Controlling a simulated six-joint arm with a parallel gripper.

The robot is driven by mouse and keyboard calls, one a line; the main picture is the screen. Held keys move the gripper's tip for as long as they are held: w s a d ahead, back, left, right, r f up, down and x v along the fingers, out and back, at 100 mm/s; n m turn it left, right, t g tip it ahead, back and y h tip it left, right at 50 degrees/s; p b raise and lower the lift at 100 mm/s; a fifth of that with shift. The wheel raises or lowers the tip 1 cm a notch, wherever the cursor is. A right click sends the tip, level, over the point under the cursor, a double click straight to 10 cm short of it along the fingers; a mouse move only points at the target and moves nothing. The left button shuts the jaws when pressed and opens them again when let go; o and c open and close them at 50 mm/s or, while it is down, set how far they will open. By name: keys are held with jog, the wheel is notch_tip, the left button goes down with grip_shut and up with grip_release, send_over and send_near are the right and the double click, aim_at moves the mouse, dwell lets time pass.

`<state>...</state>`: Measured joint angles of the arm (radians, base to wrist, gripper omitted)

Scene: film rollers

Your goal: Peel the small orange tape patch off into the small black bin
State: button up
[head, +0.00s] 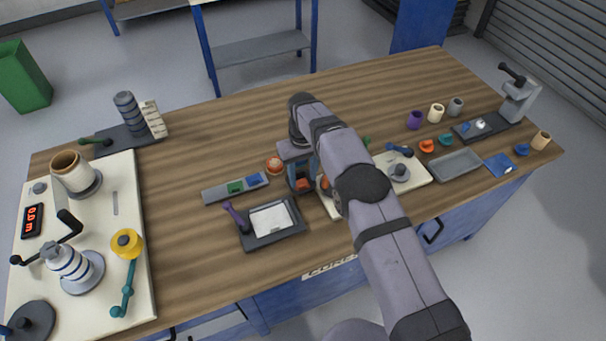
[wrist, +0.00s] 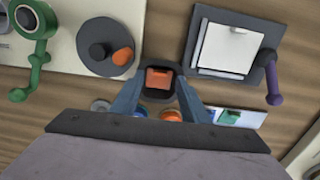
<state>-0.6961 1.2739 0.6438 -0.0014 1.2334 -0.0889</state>
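A small black bin (wrist: 158,94) stands upright in the wrist view, with a flat orange piece (wrist: 159,77) showing in its opening. The piece also shows in the head view (head: 304,184). Another orange patch (wrist: 123,56) lies on the dark round disc (wrist: 88,62) to the left of the bin. I cannot tell which orange piece is the tape patch. My gripper (wrist: 160,84) is open above the bin, its blue fingers apart on either side of it in the picture. Nothing shows held between them. In the head view, my gripper (head: 303,178) hides much of the bin.
A dark tray with a white sheet (head: 270,221) and a purple handle (head: 235,216) is close by. A grey strip with green and blue pieces (head: 235,188) and an orange round piece (head: 275,165) lie left of my gripper. A cream board (head: 415,177) is partly behind my arm.

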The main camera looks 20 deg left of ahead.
jog(key=shift+r, duration=0.1)
notch_tip(320, 180, up, 7)
jog(key=b, duration=0.2)
dwell(0.5)
jog(key=shift+r, duration=0.1)
dwell(0.5)
jog(key=s+d+r+m, duration=0.1)
jog(key=d+r+m, duration=0.15)
jog(key=d, duration=0.95)
jog(key=s+d+r+m, duration=0.2)
jog(key=d+r, duration=0.1)
jog(key=d, duration=0.8)
jog(key=s+d+f+m, duration=0.2)
jog(key=s+d, duration=0.5)
jog(key=s, duration=0.3)
jog(key=s+d+f+m, duration=0.2)
jog(key=s+d, duration=0.5)
jog(key=s, duration=0.3)
jog(key=shift+d, duration=0.4)
